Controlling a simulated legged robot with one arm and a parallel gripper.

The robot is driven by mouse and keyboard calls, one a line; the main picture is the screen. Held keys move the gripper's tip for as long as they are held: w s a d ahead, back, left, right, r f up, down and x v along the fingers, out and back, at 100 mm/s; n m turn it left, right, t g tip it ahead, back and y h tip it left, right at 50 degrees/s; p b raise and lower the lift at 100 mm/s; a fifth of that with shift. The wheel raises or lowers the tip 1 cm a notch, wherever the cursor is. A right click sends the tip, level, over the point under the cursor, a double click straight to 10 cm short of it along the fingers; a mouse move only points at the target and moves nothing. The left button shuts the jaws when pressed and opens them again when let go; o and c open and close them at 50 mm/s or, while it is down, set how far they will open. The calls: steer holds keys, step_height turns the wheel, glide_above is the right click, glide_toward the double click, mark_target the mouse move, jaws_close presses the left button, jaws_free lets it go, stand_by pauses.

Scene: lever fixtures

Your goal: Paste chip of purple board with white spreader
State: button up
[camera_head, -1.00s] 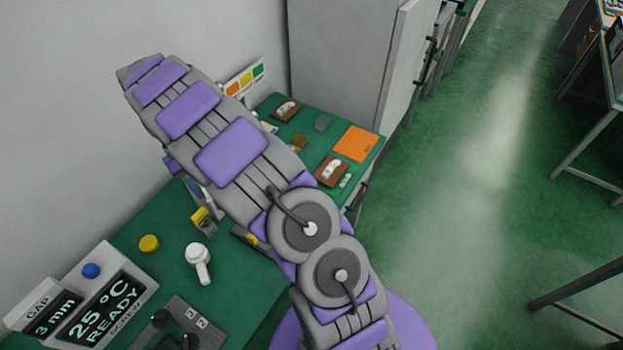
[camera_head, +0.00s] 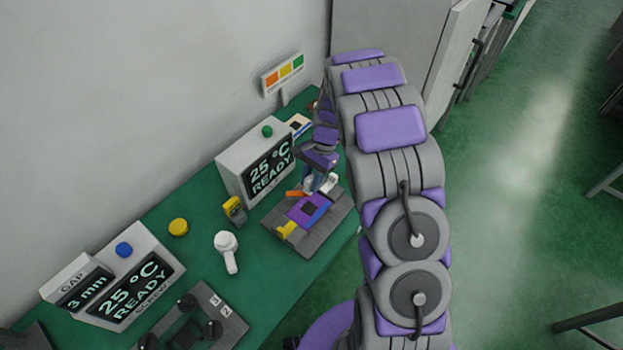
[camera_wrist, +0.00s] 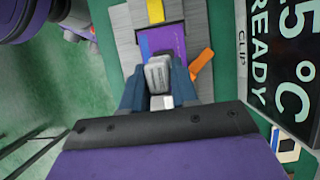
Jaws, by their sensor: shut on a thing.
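The purple board (camera_head: 322,203) lies in a grey clip fixture (camera_head: 340,216), with a dark square chip (camera_head: 309,208) on it. The board also shows in the wrist view (camera_wrist: 174,38), partly covered by my gripper and what it holds. My gripper (camera_head: 318,184) is just behind the board, pointing down at the fixture. In the wrist view my gripper (camera_wrist: 159,92) is shut on the whitish-grey spreader (camera_wrist: 157,72), which projects over the board's near part. I cannot tell whether the spreader touches the board.
An orange lever (camera_wrist: 201,63) and a yellow clamp (camera_head: 286,229) are on the fixture. A "25 °C READY" box (camera_head: 256,160) stands close behind it. A yellow-black device (camera_head: 234,210), a white round-headed tool (camera_head: 227,248) and a second fixture (camera_head: 205,318) are to the left.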

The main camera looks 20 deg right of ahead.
steer(key=shift+a+r+p, duration=0.1)
steer(key=shift+a+p, duration=0.1)
steer(key=shift+p, duration=0.25)
steer(key=shift+d+f, duration=0.1)
steer(key=shift+f, duration=4.7)
steer(key=shift+f, duration=0.2)
steer(key=shift+w+d, duration=0.1)
steer(key=shift+w, duration=0.05)
steer(key=shift+w+d+r, duration=0.1)
steer(key=shift+w+d, duration=0.15)
steer(key=shift+w, duration=0.05)
steer(key=shift+s+a, duration=0.65)
steer(key=shift+a, duration=0.25)
steer(key=shift+d, duration=0.15)
